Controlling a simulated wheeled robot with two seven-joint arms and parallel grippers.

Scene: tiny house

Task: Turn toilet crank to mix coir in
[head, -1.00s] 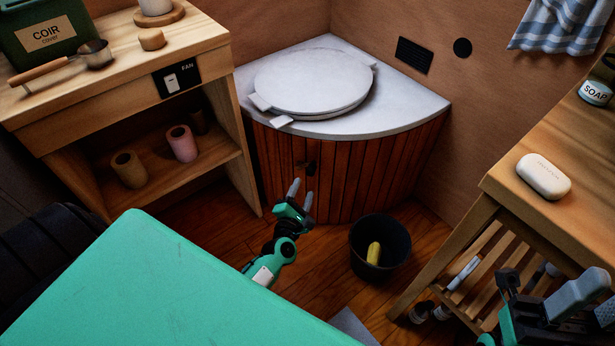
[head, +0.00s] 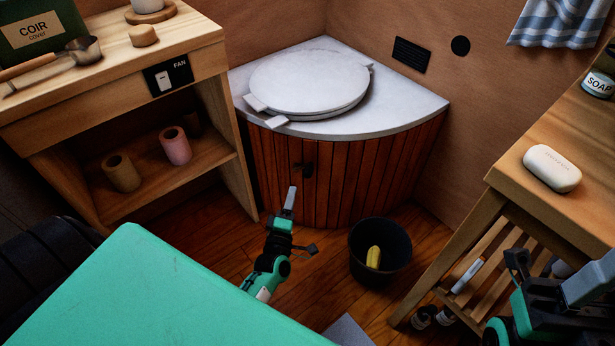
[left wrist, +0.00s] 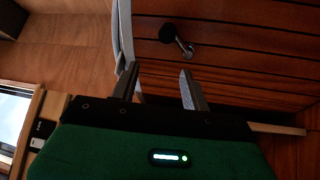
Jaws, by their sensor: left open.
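The toilet is a corner cabinet with a white lid (head: 310,80) and a red-brown slatted front (head: 345,185). Its small dark crank (head: 303,170) sticks out of the front, and shows in the left wrist view (left wrist: 177,38) with a bent grey arm. My right gripper (head: 555,285) is at the lower right, partly cut off. The green coir box (head: 35,40) stands on the left counter.
A scoop (head: 82,50) lies on the left counter (head: 110,65), above a shelf with two rolls (head: 174,146). A black bucket (head: 380,255) stands on the floor right of my left gripper. A wooden bench (head: 510,175) with a soap bar (head: 551,168) is at the right.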

